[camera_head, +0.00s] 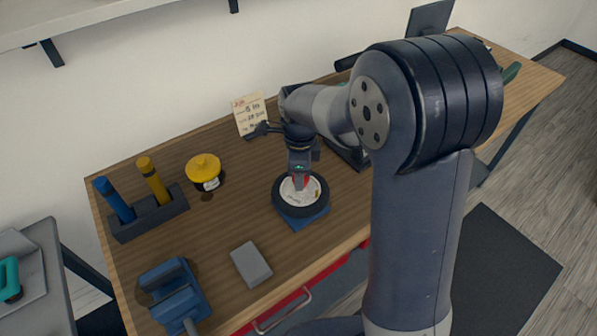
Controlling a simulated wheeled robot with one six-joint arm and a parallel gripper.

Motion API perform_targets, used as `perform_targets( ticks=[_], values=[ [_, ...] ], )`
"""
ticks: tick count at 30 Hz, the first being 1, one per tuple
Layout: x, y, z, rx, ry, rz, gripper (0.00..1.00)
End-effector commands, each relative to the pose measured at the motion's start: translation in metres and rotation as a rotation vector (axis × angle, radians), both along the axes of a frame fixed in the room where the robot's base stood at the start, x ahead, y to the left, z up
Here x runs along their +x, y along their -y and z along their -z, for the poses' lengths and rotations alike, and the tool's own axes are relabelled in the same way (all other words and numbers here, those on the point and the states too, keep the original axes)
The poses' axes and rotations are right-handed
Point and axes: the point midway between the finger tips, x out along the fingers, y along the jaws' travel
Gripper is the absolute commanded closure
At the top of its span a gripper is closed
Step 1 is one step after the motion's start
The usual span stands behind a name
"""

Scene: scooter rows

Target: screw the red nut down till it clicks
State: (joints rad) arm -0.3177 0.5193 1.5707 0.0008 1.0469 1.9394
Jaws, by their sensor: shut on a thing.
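My gripper (300,175) points down over the small black-tyred wheel (314,206) on the wooden bench. Its jaws are shut on the red nut (305,182), at the middle of the wheel's pale hub. Only a small patch of red shows between and beside the fingers. The wheel lies flat on a blue base (307,222). The thread under the nut is hidden, so I cannot tell how far down the nut sits.
A yellow-lidded pot (204,168), a holder (150,217) with blue and yellow handles, a blue vise (175,292) and a grey block (251,264) stand left of the wheel. A note card (250,114) stands behind. Bare wood lies between them.

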Motion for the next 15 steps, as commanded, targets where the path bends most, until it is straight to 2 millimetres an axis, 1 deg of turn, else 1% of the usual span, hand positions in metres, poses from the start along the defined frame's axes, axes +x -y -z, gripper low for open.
perform_targets(
  ticks=[1,3,6,14,15],
  values=[
    [-0.0030,0.0036,0.0011,-0.008,-0.011,0.049,0.85],
    [-0.0032,0.0036,0.0013,-0.009,-0.013,0.111,0.85],
    [-0.0035,0.0038,0.0016,-0.010,-0.013,0.163,0.85],
    [-0.0039,0.0040,0.0021,-0.011,-0.014,0.175,0.84],
    [-0.0039,0.0040,0.0021,-0.011,-0.014,0.175,0.59]
  ],
)
